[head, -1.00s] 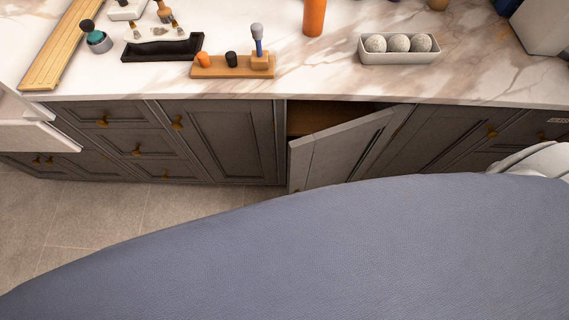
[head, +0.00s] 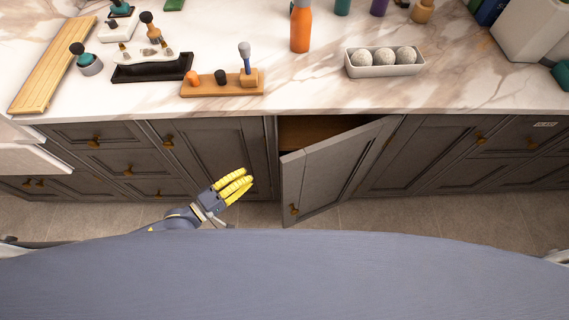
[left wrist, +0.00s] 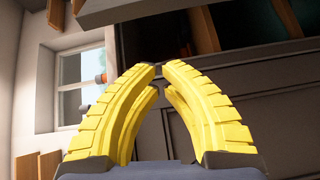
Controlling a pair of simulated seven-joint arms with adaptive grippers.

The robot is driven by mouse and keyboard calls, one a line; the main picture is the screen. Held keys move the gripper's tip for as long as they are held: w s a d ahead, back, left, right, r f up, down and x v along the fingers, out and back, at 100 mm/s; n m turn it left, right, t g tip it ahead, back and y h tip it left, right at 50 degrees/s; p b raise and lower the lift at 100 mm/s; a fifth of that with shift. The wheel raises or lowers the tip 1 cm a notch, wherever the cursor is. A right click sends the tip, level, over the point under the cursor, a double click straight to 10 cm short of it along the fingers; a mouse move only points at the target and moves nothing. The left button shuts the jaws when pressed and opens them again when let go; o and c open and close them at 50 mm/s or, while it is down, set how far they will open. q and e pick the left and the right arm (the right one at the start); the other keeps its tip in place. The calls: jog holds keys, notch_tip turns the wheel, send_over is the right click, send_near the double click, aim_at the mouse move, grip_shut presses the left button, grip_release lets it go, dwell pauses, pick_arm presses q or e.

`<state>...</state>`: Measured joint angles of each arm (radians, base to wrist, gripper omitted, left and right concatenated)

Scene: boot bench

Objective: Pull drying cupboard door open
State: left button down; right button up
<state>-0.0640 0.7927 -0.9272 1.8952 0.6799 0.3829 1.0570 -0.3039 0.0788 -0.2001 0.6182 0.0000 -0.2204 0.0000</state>
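The grey drying cupboard door (head: 335,168) stands partly open in the head view, swung out from the counter front. It has a small brass knob (head: 293,208) near its lower free corner. The dark gap and brown interior (head: 312,132) show above and behind it. My left gripper (head: 248,182), with yellow ribbed fingers, is left of the door's free edge, apart from door and knob. In the left wrist view the fingers (left wrist: 160,69) curve towards each other with a narrow, empty gap between the tips. The knob does not show there. My right gripper is out of view.
Closed drawers (head: 125,160) and a closed door (head: 208,155) flank the opening. The marble worktop (head: 300,98) above holds a brush stand (head: 222,89), an orange bottle (head: 301,28) and a tray of balls (head: 385,71). Tiled floor (head: 455,212) lies clear in front.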

pick_arm(q)
jog(key=w+d+r+n+t, duration=0.1)
jog(key=w+d, duration=0.2)
jog(key=d, duration=0.5)
jog(key=shift+w+d, duration=0.2)
jog(key=shift+w, duration=0.2)
dwell(0.3)
